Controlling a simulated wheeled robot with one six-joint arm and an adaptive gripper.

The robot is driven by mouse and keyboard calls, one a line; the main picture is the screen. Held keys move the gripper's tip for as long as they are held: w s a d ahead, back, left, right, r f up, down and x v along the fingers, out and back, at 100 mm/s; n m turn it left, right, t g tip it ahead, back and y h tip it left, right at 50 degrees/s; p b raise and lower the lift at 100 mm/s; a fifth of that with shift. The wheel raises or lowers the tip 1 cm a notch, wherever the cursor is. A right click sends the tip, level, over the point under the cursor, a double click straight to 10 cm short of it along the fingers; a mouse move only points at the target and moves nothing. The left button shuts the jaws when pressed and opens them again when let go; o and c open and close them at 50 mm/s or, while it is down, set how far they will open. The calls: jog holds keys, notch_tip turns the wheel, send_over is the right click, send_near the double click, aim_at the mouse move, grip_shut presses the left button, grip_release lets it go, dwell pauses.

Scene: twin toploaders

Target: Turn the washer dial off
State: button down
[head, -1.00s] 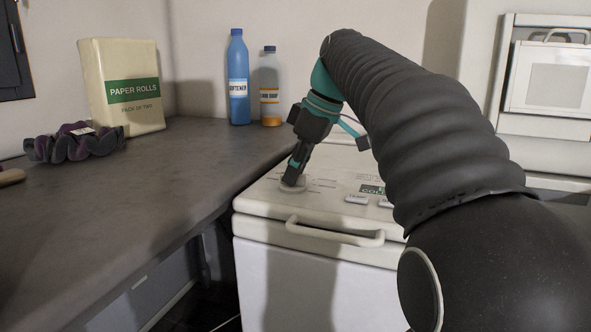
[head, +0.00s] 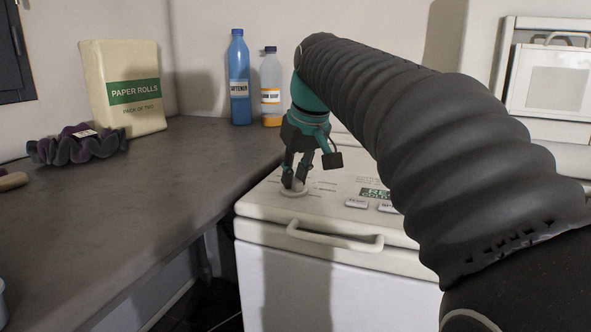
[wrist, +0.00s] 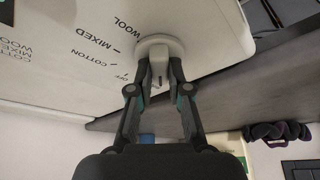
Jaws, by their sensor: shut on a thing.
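The washer (head: 325,208) is a white top-loader with a front handle, right of the counter. Its round white dial (head: 298,193) sits at the left of its top panel. In the wrist view the dial (wrist: 173,40) has a raised grip bar, with printed labels including WOOL, MIXED and COTTON around it. My gripper (head: 294,182) points down at the dial. In the wrist view my gripper (wrist: 158,65) has one finger on each side of the grip bar and is shut on it. I cannot tell which label the dial points to.
Two buttons (head: 357,203) and a green label are right of the dial, partly behind my arm. The grey counter (head: 140,215) holds a paper rolls pack (head: 128,88), a blue softener bottle (head: 239,85), a soap bottle (head: 270,90) and a dark purple scrunched item (head: 75,148).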

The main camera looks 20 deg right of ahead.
jog(key=m+h, duration=0.1)
jog(key=m, duration=0.1)
jog(key=m+p, duration=0.1)
jog(key=m, duration=0.1)
jog(key=shift+a+m+h, duration=0.2)
jog(key=shift+m+h, duration=0.1)
jog(key=shift+h, duration=0.1)
jog(key=m, duration=0.2)
jog(key=m+h, duration=0.1)
jog(key=m, duration=0.1)
jog(key=shift+m+g+h, duration=0.3)
jog(key=shift+g, duration=0.1)
jog(key=c, duration=1.1)
grip_release()
jog(key=v, duration=1.2)
jog(key=shift+a, duration=0.15)
